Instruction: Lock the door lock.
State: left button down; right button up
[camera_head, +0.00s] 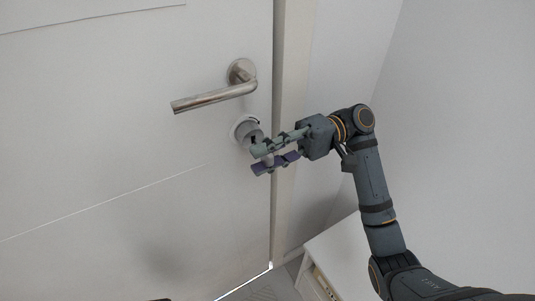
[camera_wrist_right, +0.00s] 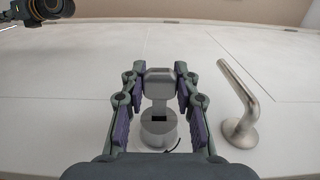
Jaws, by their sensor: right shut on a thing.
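The door lock (camera_head: 243,127) is a round, light grey fitting on the white door, below the lever handle. In the right wrist view, its cylindrical body (camera_wrist_right: 158,132) has a dark slot and a grey turn knob (camera_wrist_right: 159,84) standing out from it. My right gripper (camera_head: 262,160) reaches in from the right and hides part of the lock in the head view. In the right wrist view, its fingers (camera_wrist_right: 157,78) stand on both sides of the knob, shut on it.
A metal lever handle (camera_head: 215,96) sits close above the lock and also shows in the wrist view (camera_wrist_right: 240,105). The door frame (camera_head: 288,120) is just to the right. A white cabinet (camera_head: 340,255) stands low at the right.

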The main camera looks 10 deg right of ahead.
jog(key=shift+p, duration=0.35)
dwell(0.6)
jog(key=shift+w+a, duration=0.25)
jog(key=shift+w, duration=0.4)
jog(key=shift+w+a, duration=0.2)
jog(key=shift+w, duration=0.45)
jog(key=o, duration=1.1)
jog(key=v, duration=1.2)
